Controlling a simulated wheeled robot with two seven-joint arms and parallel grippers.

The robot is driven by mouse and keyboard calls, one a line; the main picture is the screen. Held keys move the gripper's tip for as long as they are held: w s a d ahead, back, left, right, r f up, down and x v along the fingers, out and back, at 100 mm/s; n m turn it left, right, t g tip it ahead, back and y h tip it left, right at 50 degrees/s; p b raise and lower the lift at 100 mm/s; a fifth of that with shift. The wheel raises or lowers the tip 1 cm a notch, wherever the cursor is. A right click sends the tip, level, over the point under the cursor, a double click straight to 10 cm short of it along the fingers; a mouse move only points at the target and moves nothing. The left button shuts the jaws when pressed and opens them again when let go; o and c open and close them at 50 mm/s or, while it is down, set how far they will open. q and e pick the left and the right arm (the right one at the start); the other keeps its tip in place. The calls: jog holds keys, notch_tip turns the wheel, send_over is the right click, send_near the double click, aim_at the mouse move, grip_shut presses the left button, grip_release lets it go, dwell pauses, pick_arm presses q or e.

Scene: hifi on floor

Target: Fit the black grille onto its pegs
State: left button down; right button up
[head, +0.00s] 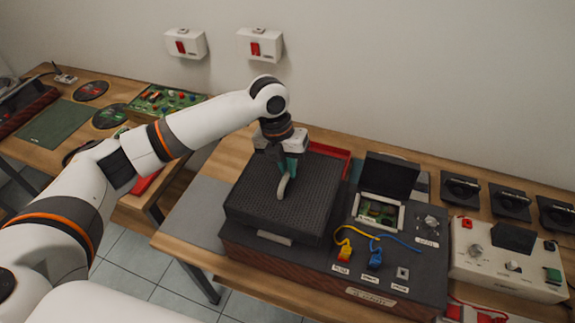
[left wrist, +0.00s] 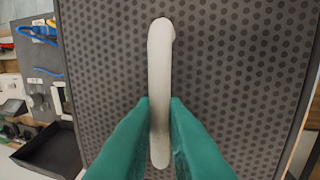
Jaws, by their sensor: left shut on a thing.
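The black grille (head: 250,197) is a dark square panel with a dotted face and a pale curved handle (head: 283,187) standing up from its middle. It is at or over the left part of a dark hifi box (head: 320,268); I cannot tell whether it rests on the pegs, which are hidden under it. My left gripper (head: 286,172) is shut on the handle from above. In the left wrist view the green fingers (left wrist: 160,115) pinch the white handle (left wrist: 160,60), with the dotted grille (left wrist: 235,65) filling most of the picture. My right gripper is not in view.
Right of the grille, the box has an open black lid (head: 389,176) over a green circuit board (head: 378,209), plus yellow (head: 344,250) and blue (head: 375,257) plugs on cables. A red tray (head: 330,151) lies behind. A beige control panel (head: 507,258) stands at the right.

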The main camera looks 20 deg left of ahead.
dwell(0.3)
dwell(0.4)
pick_arm(q)
jog(key=shift+f+b, duration=1.2)
jog(key=shift+f, duration=1.6)
jog(key=c, duration=1.4)
grip_release()
jog(key=r+b, duration=0.1)
jog(key=r, duration=0.3)
jog(key=a+r+b, duration=0.1)
jog(key=r, duration=0.3)
jog(key=a+r+b, duration=0.1)
jog(key=r, duration=0.2)
jog(key=shift+a+r, duration=0.15)
jog(key=shift+r, duration=0.25)
